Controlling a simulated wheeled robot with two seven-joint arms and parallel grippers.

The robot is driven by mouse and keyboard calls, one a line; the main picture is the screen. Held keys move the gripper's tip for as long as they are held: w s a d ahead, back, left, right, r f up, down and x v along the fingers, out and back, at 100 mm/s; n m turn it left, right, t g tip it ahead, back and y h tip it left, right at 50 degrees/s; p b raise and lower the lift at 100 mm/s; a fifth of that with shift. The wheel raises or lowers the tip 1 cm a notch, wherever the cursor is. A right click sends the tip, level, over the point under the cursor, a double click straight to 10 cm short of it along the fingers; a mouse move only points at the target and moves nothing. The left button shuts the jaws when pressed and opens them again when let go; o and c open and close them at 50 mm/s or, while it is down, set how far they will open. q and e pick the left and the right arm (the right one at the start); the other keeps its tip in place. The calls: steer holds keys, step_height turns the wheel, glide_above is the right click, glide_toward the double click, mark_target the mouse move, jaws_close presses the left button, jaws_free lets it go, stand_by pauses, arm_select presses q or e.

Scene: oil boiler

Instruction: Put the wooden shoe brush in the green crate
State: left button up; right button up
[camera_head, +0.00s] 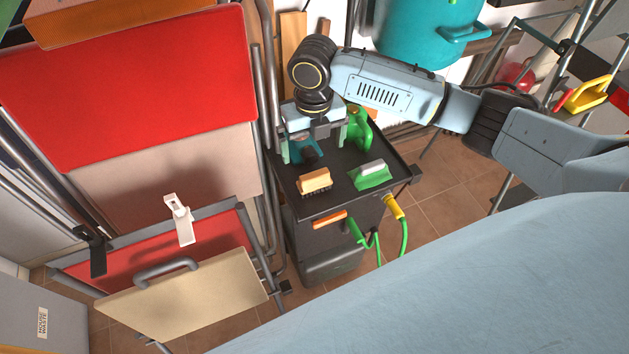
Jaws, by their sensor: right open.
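The wooden shoe brush (315,180), a light wooden block with dark bristles below, lies on the black top of a small cart (335,200). My right gripper (312,148) is over the back left part of the cart top, beyond the brush in the picture. Its fingers are apart and the brush is not between them. A teal and dark object (305,152) shows between or below the fingers; I cannot tell whether it touches them. I see no green crate in this view. My left gripper is not in view.
Orange and yellow-green tools hang on the cart's front. Red folding chairs (130,85) stand close on the left. A teal tub (425,30) is at the back.

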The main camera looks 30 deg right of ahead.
mark_target(314, 174)
steer(key=f, duration=1.3)
steer(key=shift+w+d, duration=0.2)
steer(key=shift+d, duration=0.05)
steer(key=shift+c, duration=0.4)
steer(key=c, duration=1)
steer(key=shift+c, duration=0.2)
steer(key=shift+r, duration=0.15)
